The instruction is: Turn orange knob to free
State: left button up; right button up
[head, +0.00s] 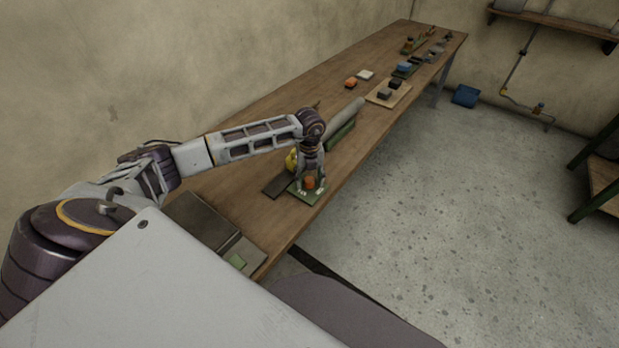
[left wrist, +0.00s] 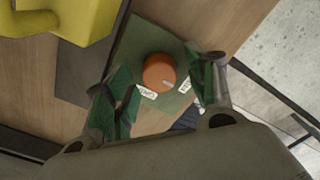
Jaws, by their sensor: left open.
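The orange knob (head: 310,182) sits on a green plate (head: 318,199) near the front edge of the wooden bench. In the left wrist view the round knob (left wrist: 159,71) has a pale pointer mark at its lower right, and two white labels, one of them at the lower left (left wrist: 147,92), lie beside it on the plate. The label text is too small to read surely. My left gripper (left wrist: 163,90) is open, with its green-padded fingers on either side of the knob, apparently apart from it. My right gripper is not in view.
A yellow object (left wrist: 68,20) stands close by on a dark plate (left wrist: 80,75). A grey roll (head: 345,115) lies farther along the bench (head: 262,122). Small blocks, a wooden tray (head: 398,97) and other items stand toward the far end. Open floor lies to the right.

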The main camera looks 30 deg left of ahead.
aim_at(309, 180)
pick_arm(q)
notch_tip(309, 180, up, 12)
dwell(0.7)
jog(key=shift+f, duration=0.1)
dwell(0.6)
